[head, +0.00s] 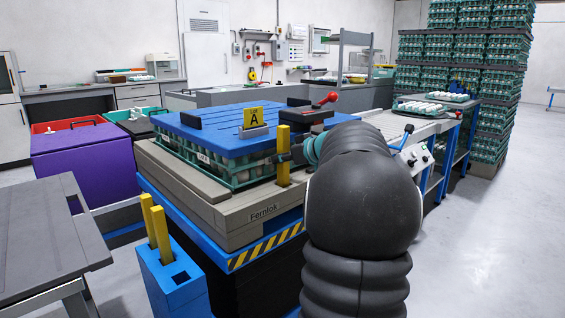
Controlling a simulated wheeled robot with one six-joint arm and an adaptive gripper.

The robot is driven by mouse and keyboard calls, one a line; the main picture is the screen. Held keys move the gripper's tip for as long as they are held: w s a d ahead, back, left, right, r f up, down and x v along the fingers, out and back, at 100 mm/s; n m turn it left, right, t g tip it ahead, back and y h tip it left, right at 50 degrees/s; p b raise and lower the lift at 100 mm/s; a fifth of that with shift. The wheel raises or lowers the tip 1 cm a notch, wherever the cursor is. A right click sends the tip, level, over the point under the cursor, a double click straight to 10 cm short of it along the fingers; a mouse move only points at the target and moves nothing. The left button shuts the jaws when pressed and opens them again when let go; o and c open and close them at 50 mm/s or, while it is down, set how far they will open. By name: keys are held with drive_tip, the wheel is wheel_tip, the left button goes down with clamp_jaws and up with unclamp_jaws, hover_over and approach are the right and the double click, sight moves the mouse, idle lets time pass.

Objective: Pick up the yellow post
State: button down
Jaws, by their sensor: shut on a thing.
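A yellow post (283,157) stands upright at the near right corner of the blue-lidded egg tray stack, on the grey Fernlok machine bed. My gripper (283,157) is shut on this post, reaching it from the right at mid height. The fingers are small and partly hidden by my dark arm. I cannot tell whether the post's lower end is still seated in the bed. Two more yellow posts (154,226) stand in a blue holder (172,285) at the front left.
The blue lid (216,125) bears a yellow "A" sign (253,117) and dark handles. A grey table (45,235) is at left; a conveyor (400,125) runs behind my arm. Open floor lies at right.

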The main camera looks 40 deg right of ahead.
drive_tip(key=shift+r, duration=0.15)
wheel_tip(320, 180, up, 18)
drive_tip(key=shift+f+p, duration=0.15)
drive_tip(key=shift+p, duration=0.75)
idle(0.3)
